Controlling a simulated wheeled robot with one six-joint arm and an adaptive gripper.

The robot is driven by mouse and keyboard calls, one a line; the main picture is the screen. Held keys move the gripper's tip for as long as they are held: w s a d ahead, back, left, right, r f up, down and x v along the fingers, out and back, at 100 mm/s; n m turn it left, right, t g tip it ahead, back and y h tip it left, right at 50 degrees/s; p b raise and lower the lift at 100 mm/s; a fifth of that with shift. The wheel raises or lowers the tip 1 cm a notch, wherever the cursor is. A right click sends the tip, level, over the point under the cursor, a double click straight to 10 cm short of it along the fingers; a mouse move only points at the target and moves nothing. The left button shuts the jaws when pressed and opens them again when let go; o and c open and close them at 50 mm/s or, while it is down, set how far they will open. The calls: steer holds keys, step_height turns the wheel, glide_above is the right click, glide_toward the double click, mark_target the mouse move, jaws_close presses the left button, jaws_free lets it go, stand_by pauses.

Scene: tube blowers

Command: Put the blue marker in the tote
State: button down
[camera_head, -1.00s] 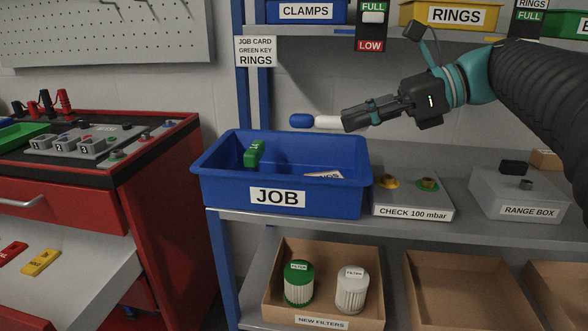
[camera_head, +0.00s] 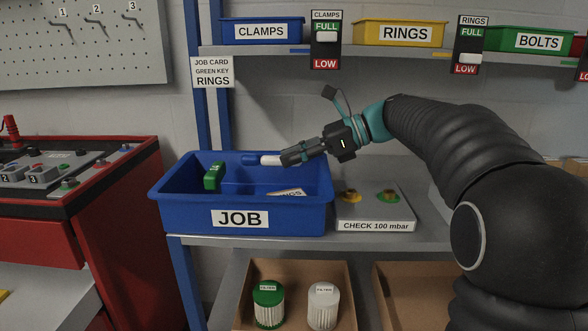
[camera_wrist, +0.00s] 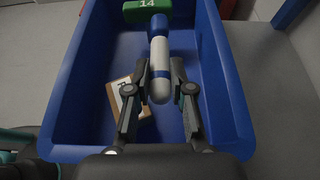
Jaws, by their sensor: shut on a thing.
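The blue marker (camera_head: 266,160) has a blue cap and a white body. My gripper (camera_head: 285,158) is shut on the white body and holds it level above the blue tote (camera_head: 177,218) labelled JOB. In the wrist view the marker (camera_wrist: 160,55) points away from my gripper (camera_wrist: 161,88), with the tote's inside below it. The tote's wall shows on the right of that view (camera_wrist: 231,90). A green block marked 14 (camera_head: 213,176) and a tan card (camera_head: 288,194) are inside the tote.
A grey box labelled CHECK 100 mbar (camera_head: 376,226) stands right of the tote. CLAMPS, RINGS (camera_head: 398,33) and BOLTS bins line the shelf above. A red cabinet (camera_head: 125,205) stands at left. A carton with two filters (camera_head: 297,292) sits below.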

steer(key=shift+f, duration=1.45)
steer(key=shift+f, duration=0.5)
steer(key=shift+f, duration=0.25)
steer(key=c, duration=1)
jaws_free()
steer(key=shift+f, duration=0.15)
steer(key=shift+r, duration=0.4)
steer(key=v, duration=0.8)
steer(key=p+v, duration=0.1)
steer(key=v, duration=0.3)
steer(key=shift+d+r, duration=0.1)
steer(key=shift+r, duration=0.35)
